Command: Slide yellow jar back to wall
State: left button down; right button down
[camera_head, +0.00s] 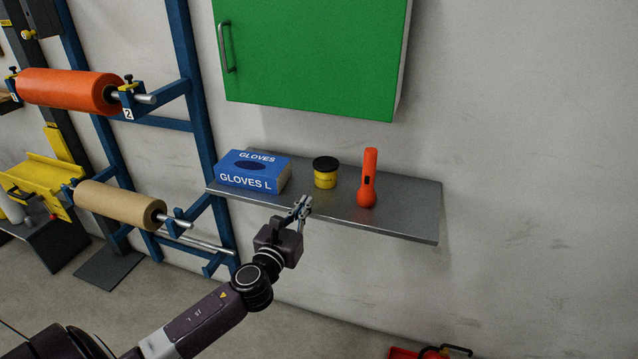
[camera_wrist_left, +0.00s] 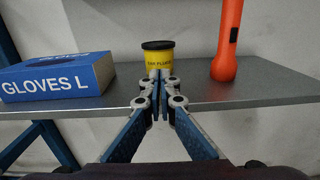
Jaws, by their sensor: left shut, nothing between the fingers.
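The yellow jar (camera_head: 325,172) with a black lid stands upright on the grey wall shelf (camera_head: 408,219), between a blue glove box and an orange flashlight. It also shows in the left wrist view (camera_wrist_left: 158,57), straight ahead, with lettering on its side and its lower part hidden by my fingers. My left gripper (camera_head: 303,203) is shut and empty at the shelf's front edge, in front of the jar. In the left wrist view its fingertips (camera_wrist_left: 160,77) overlap the jar; I cannot tell whether they touch it. My right gripper is in neither view.
The blue glove box (camera_head: 252,172) stands left of the jar, and the orange flashlight (camera_head: 368,179) stands upright to its right. A green cabinet (camera_head: 310,55) hangs above the shelf. Blue racks with an orange roll (camera_head: 68,90) and a tan roll (camera_head: 119,206) stand at left. The shelf's right end is clear.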

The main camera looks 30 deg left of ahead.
aim_at(323, 177)
pick_arm(q)
jog(key=x, duration=0.9)
jog(key=shift+w+p, duration=0.2)
jog(key=shift+p, duration=0.1)
jog(key=shift+w+a, duration=0.1)
jog(key=shift+w, duration=0.4)
